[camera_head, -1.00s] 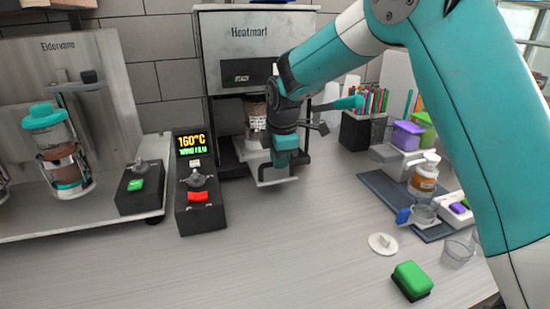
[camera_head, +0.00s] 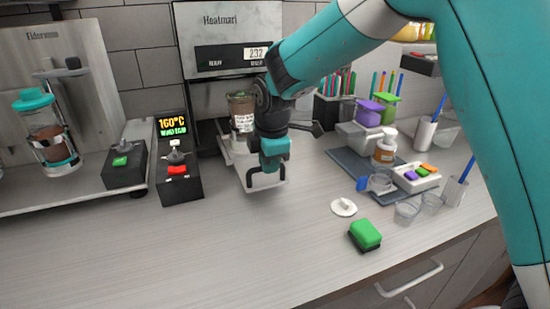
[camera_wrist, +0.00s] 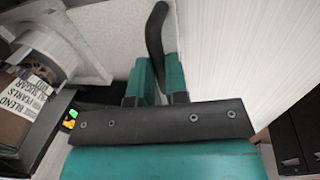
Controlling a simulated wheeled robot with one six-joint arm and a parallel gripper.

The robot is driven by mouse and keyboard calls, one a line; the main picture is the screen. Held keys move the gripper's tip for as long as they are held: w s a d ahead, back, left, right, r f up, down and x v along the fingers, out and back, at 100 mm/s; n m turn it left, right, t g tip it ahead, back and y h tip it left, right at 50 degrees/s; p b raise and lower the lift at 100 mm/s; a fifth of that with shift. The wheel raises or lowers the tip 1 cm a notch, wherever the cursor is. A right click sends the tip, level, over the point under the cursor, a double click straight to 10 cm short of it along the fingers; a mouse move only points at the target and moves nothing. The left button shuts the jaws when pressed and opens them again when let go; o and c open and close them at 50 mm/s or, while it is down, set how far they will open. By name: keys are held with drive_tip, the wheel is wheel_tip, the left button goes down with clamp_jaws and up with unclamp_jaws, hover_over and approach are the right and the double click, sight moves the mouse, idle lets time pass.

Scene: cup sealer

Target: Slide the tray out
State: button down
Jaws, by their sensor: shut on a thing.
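The sealer labelled Heatmart (camera_head: 228,25) stands against the back wall. Its pale tray (camera_head: 238,161) sticks out of the front toward me. A cup with a clear upper part and a white label (camera_head: 241,112) stands on the tray, partly behind my arm. A dark handle (camera_head: 264,183) is at the tray's front edge. My gripper (camera_head: 270,165) is shut on this handle. In the wrist view, the teal fingers (camera_wrist: 157,82) close around the dark handle (camera_wrist: 155,38), with the labelled cup (camera_wrist: 25,108) at left.
A control box with a red button (camera_head: 178,170) and a 160°C display stands left of the tray. A white lid (camera_head: 343,207) and a green sponge-like block (camera_head: 365,235) lie to the right. Free counter lies in front of the tray.

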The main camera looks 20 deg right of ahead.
drive_tip(key=c, duration=1.1)
unclamp_jaws()
drive_tip(key=s+r, duration=0.1)
drive_tip(key=r, duration=0.4)
drive_tip(key=s+r+b, duration=0.1)
drive_tip(key=r, duration=0.5)
drive_tip(key=s+r, duration=0.1)
drive_tip(key=r, duration=0.5)
drive_tip(key=shift+s+d, duration=0.1)
drive_tip(key=shift+s, duration=0.1)
drive_tip(key=s+f+m+y, duration=0.1)
drive_tip(key=s+f+m, duration=0.2)
drive_tip(key=s, duration=0.6)
drive_tip(key=s+f+m+g+y, duration=0.1)
drive_tip(key=s+f+m, duration=0.2)
drive_tip(key=s, duration=0.6)
drive_tip(key=s+f+m+g+y, duration=0.1)
drive_tip(key=s+f+m+y, duration=0.1)
drive_tip(key=s+m, duration=0.4)
drive_tip(key=shift+s+d+f, duration=0.1)
drive_tip(key=shift+s+f, duration=0.3)
drive_tip(key=shift+s, duration=0.4)
drive_tip(key=shift+s+f, duration=0.4)
drive_tip(key=shift+s, duration=0.35)
